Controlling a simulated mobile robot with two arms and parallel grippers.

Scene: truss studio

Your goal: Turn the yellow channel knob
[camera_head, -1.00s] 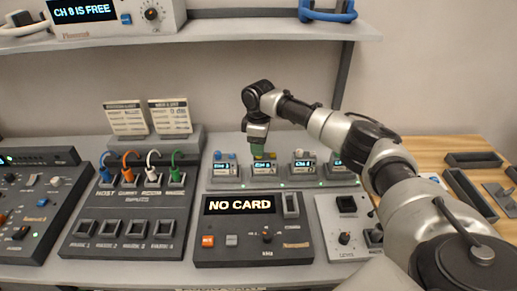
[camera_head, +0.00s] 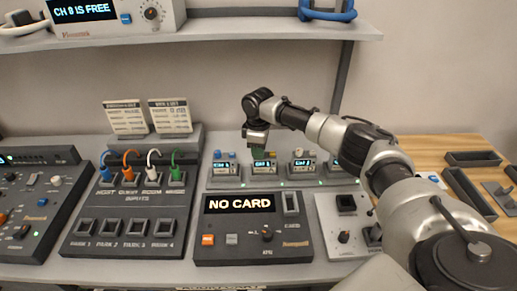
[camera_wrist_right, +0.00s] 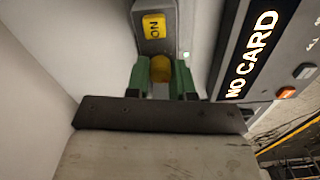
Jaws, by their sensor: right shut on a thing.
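The yellow channel knob (camera_wrist_right: 161,68) sits between the two green fingers of my right gripper (camera_wrist_right: 162,80) in the right wrist view. The fingers are shut on its sides. The knob belongs to a small grey unit (camera_wrist_right: 150,45) with a lit yellow screen (camera_wrist_right: 154,26). In the head view my right gripper (camera_head: 258,152) points down onto the top of the second small unit (camera_head: 264,171) in the row, and its fingers largely hide the knob. My left gripper is in neither view.
Similar units (camera_head: 303,168) stand close on either side. A console reading NO CARD (camera_head: 240,204) lies in front. A panel with several coloured plugs (camera_head: 130,225) is on the left. A shelf (camera_head: 230,32) runs above, and a wooden surface (camera_head: 440,150) is at right.

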